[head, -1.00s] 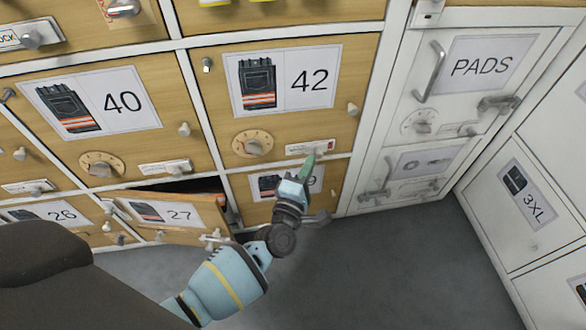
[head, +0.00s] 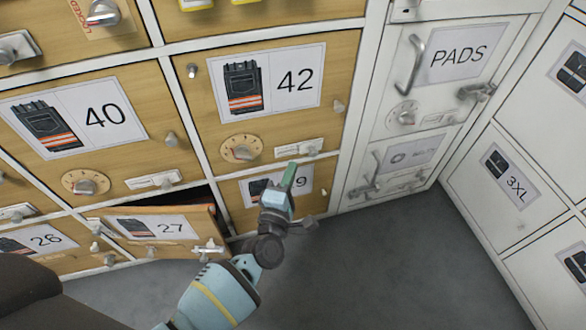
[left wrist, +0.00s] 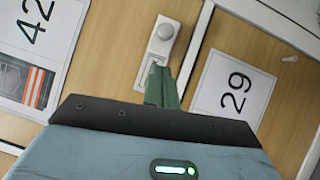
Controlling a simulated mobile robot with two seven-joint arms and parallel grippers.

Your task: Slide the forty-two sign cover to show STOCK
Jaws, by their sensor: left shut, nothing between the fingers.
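The forty-two sign cover (head: 299,147) is a small pale plate with a round knob at the lower right of wooden locker door 42 (head: 338,80). In the head view the knob sits towards the plate's right end. The sign's wording is too small to read. My left gripper (head: 289,174) is shut and empty, its green fingertips just below the plate. In the left wrist view the fingertips (left wrist: 163,86) overlap the plate's near end, and the knob (left wrist: 166,31) is at its far end. Whether they touch the plate I cannot tell. My right gripper is not in view.
Door 27 (head: 155,225) stands ajar to the left of my left gripper. Door 29's label (left wrist: 234,89) is beside the fingertips. Dials and knobs stick out from nearby doors. White lockers (head: 437,58) stand at the right. Grey floor (head: 400,260) is clear.

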